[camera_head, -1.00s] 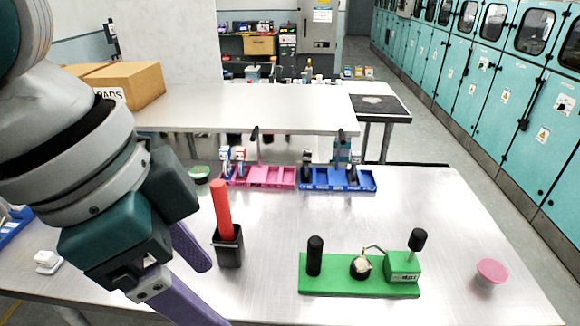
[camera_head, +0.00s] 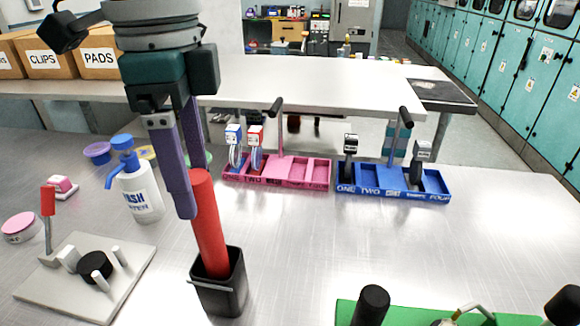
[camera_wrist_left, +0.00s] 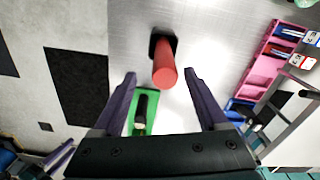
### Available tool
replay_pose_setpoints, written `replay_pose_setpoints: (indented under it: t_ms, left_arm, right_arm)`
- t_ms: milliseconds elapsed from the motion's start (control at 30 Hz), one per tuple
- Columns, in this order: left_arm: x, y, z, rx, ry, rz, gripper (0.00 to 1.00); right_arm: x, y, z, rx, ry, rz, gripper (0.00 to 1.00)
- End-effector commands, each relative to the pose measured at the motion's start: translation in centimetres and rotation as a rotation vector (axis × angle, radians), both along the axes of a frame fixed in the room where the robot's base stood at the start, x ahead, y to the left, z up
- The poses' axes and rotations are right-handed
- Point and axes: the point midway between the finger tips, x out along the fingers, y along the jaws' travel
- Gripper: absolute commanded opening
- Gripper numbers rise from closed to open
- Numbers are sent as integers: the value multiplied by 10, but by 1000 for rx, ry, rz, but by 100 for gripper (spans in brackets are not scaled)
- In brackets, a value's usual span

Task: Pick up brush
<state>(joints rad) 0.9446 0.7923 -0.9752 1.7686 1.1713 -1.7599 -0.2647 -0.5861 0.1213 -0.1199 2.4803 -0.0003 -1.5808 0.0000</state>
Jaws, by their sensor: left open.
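The brush shows as a thick red handle (camera_head: 207,222) standing upright, slightly tilted, in a square black holder (camera_head: 219,292) on the metal table. Its lower end is hidden inside the holder. My left gripper (camera_head: 188,185) is open, with its purple fingers pointing down at the top of the handle. In the left wrist view the red handle (camera_wrist_left: 164,68) lies between the open fingertips or just beyond them; I cannot tell how deep.
A grey plate with a black knob (camera_head: 95,265) and a white wash bottle (camera_head: 140,192) stand left of the holder. A pink tray (camera_head: 300,182) and a blue tray (camera_head: 395,190) lie behind. A green board (camera_head: 405,316) is at front right. The table's middle right is clear.

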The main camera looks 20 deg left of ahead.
Motion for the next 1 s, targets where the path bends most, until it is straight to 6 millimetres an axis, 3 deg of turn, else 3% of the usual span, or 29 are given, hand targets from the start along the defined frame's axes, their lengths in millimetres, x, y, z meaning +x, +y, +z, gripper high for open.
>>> replay_pose_setpoints:
  t_ms: [300,567,1000]
  left_arm:
    - [4,2,-44,1,2,-2,76]
    - [4,2,-47,1,0,-2,76]
    - [4,2,-46,0,-1,-1,26]
  right_arm:
    - [1,0,6,-2,-3,0,50]
    - [2,0,6,-1,-6,1,50]
    - [2,0,6,0,-7,1,50]
